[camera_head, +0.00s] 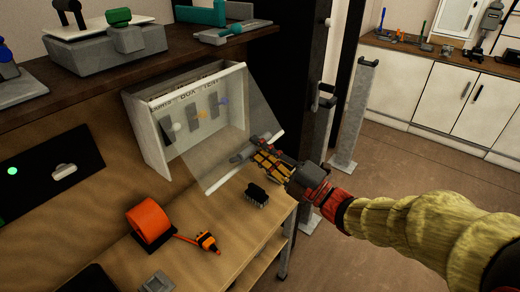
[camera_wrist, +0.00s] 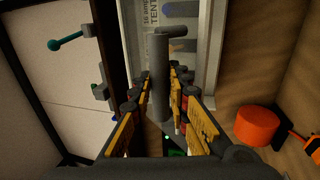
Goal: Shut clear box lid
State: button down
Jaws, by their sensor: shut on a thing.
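A grey bar handle (camera_head: 241,157) sits near the lid's outer edge. My gripper (camera_head: 262,158) has its yellow and black fingers shut on this handle. In the wrist view the grey handle (camera_wrist: 160,60) stands upright between the fingers, and the box (camera_wrist: 208,70) with its printed lettering lies behind it. The fingers hide part of the handle.
A black brush-like block (camera_head: 257,195) lies on the bench just below my gripper. An orange roll (camera_head: 149,222) and an orange-black tool (camera_head: 207,241) lie farther left. A dark post (camera_head: 316,125) stands close to the right. A shelf (camera_head: 130,80) overhangs the box.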

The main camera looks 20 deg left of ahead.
jog(key=shift+f, duration=0.1)
jog(key=a+f+b, duration=0.1)
jog(key=b, duration=0.1)
jog(key=w+a+f+b, duration=0.1)
jog(key=a+f+b, duration=0.1)
jog(key=shift+w+f+b, duration=0.1)
jog(key=shift+f+b, duration=0.1)
jog(key=shift+b, duration=0.15)
jog(key=shift+w+a+f, duration=0.1)
jog(key=shift+w+a, duration=0.05)
jog(key=shift+a, duration=0.15)
jog(key=shift+a+f+b, duration=0.1)
jog(key=shift+f+b, duration=0.05)
jog(key=shift+b, duration=0.2)
jog(key=shift+w+a+f+b, duration=0.15)
jog(key=shift+a+f+b, duration=0.15)
jog(key=shift+b, duration=0.1)
jog(key=c, duration=1.6)
grip_release()
jog(key=shift+r, duration=0.2)
jog(key=shift+c, duration=0.2)
